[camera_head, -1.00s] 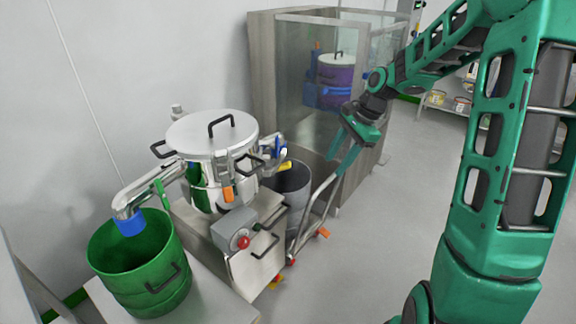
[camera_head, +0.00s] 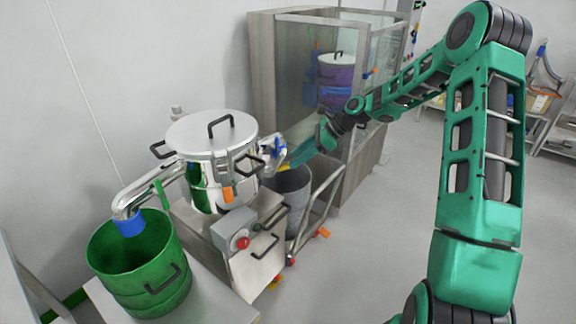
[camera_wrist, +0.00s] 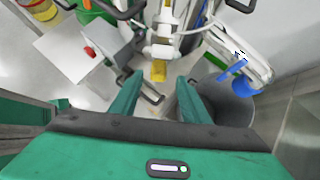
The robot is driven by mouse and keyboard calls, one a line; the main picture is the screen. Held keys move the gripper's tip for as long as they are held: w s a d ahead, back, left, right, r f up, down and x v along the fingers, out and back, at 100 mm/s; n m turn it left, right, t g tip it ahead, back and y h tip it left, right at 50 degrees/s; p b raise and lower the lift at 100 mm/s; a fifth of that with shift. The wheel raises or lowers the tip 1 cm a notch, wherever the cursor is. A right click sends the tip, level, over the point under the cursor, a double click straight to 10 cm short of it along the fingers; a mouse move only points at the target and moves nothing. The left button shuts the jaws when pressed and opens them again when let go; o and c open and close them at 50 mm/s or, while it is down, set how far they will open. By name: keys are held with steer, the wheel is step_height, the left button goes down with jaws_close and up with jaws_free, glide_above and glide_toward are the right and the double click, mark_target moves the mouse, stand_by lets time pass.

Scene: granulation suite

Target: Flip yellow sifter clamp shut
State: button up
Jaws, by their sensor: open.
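The steel sifter (camera_head: 205,137), with a lid and black handles, stands at the left in the head view. The yellow clamp (camera_wrist: 158,71) shows in the wrist view as a yellow lever hanging from a pale bracket. My gripper (camera_wrist: 158,87) is open, one finger on each side of the lever's line. The lever's yellow end lies just beyond and between the fingertips; I cannot tell whether it touches them. In the head view my gripper (camera_head: 287,162) is at the sifter's right side and mostly hides the yellow clamp.
A grey bin (camera_head: 294,188) stands below my gripper, with a metal rail beside it. A green drum (camera_head: 140,265) sits under the left spout. A blue-ended outlet (camera_wrist: 245,80) lies to the right in the wrist view. A glass-fronted cabinet (camera_head: 262,75) stands behind.

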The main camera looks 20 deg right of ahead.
mark_target(278, 168)
steer(key=shift+x, duration=2.45)
steer(key=shift+d, duration=0.1)
jaws_close()
